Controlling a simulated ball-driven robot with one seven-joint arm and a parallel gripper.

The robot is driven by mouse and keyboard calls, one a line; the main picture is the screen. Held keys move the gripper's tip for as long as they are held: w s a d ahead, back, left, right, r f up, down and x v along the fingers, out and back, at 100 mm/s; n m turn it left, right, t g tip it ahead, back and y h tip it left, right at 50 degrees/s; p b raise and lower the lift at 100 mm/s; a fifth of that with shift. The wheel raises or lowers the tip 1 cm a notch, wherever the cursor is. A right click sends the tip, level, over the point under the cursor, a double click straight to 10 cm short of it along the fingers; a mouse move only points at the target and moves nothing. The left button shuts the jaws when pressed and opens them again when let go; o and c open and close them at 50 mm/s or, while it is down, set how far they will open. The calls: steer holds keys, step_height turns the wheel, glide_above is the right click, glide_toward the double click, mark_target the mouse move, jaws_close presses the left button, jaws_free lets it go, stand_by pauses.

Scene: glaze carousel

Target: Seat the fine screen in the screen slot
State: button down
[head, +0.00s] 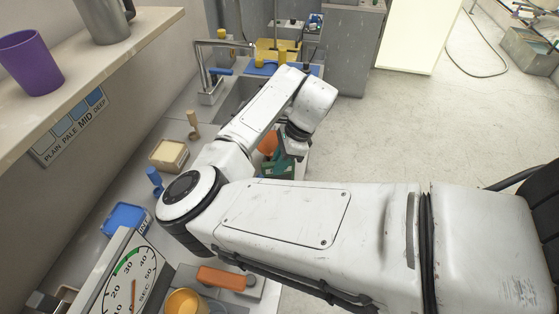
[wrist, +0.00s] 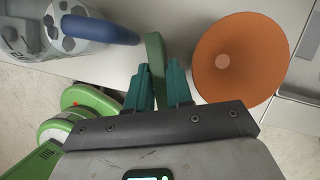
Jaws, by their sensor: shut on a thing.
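My gripper (wrist: 160,78) points away from the wrist camera with its two teal fingers. It is shut on a narrow green piece (wrist: 154,55), seen nearly edge-on, which reaches past the fingertips. I cannot tell from its visible edge whether this is the fine screen. In the head view my gripper (head: 283,168) is small and partly covered by my arm, at the counter's right edge beyond the elbow. I cannot make out the screen slot in either view.
An orange cone-shaped thing (wrist: 238,58) stands close right of the fingers. A grey patterned jug (wrist: 65,30) with a blue handle is at left. Green round parts (wrist: 88,100) lie below it. The sink (head: 240,100) is farther along the counter; open floor (head: 420,120) lies right.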

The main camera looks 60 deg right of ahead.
steer(key=c, duration=1)
jaws_free()
steer(key=shift+r, duration=0.1)
